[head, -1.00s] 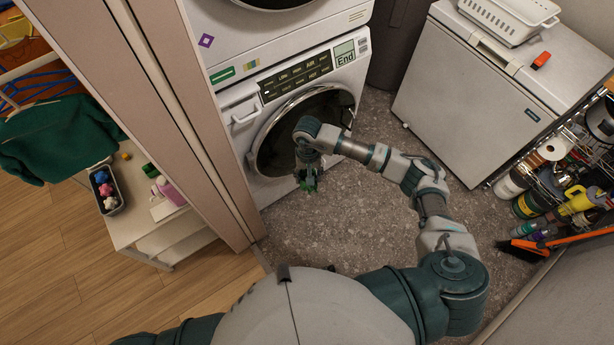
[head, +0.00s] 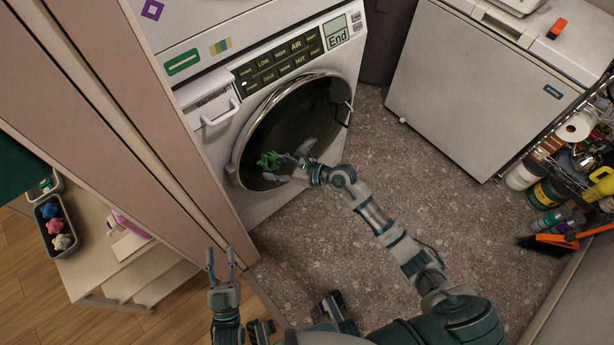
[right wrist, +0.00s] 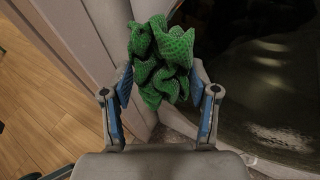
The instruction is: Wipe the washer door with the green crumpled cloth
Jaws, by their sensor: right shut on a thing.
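The green crumpled cloth (head: 270,161) is in front of the lower left part of the round washer door (head: 292,125). My right gripper (head: 287,168) is shut on the cloth at the dark glass; I cannot tell whether the cloth touches it. In the right wrist view the cloth (right wrist: 162,62) bulges out between the two blue-padded fingers (right wrist: 162,98), with the dark door (right wrist: 265,75) to its right. The door is shut, with a chrome rim. My left gripper (head: 221,262) is low at the left, its fingers apart and empty, in front of the wall edge.
The washer's panel (head: 290,60) reads "End". A wall edge (head: 130,120) stands close at the left, with a shelf unit (head: 125,262) beyond it. A white chest freezer (head: 480,90) and a wire rack (head: 580,150) stand at the right. The grey floor (head: 340,240) between is clear.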

